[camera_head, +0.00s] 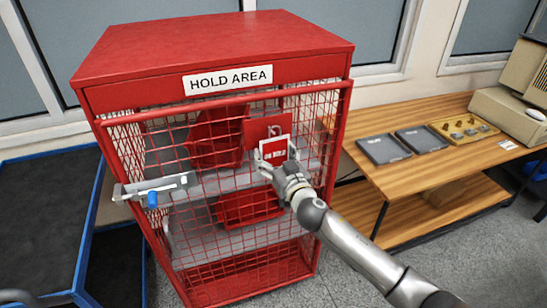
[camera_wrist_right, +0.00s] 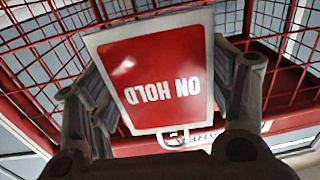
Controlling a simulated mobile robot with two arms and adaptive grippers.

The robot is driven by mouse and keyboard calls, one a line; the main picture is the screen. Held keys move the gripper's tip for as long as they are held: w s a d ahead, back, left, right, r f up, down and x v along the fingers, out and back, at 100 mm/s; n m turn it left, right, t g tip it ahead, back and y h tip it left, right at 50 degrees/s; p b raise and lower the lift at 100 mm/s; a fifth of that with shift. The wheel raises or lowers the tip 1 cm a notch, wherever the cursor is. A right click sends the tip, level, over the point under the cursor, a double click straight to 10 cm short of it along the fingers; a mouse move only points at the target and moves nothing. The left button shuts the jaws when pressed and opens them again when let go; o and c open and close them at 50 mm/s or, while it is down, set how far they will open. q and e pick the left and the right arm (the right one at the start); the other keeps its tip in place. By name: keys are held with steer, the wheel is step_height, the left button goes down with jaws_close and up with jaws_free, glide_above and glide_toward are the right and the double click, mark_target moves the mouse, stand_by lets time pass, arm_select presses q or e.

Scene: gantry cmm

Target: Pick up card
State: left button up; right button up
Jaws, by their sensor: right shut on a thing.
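The card (camera_head: 274,150) is red with a white border and the words "ON HOLD". It shows large and upside down in the right wrist view (camera_wrist_right: 150,55). My right gripper (camera_head: 270,163) is shut on the card, with a finger at each side of it in the right wrist view (camera_wrist_right: 160,100). The card is in front of the red mesh cage (camera_head: 214,60) marked "HOLD AREA". Whether it touches the mesh or a holder behind it, I cannot tell. My left gripper is not in view.
A grey latch bar with a blue knob (camera_head: 152,199) crosses the cage front at left. Red bins (camera_head: 250,207) sit on shelves inside. A wooden bench (camera_head: 395,178) at right bears grey cases, a yellow tray (camera_head: 464,129) and a computer. A blue-edged table (camera_head: 40,215) stands at left.

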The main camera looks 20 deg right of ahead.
steer(key=s+d+b, duration=0.1)
steer(key=s+b, duration=0.3)
steer(key=s, duration=1.3)
steer(key=shift+d, duration=0.3)
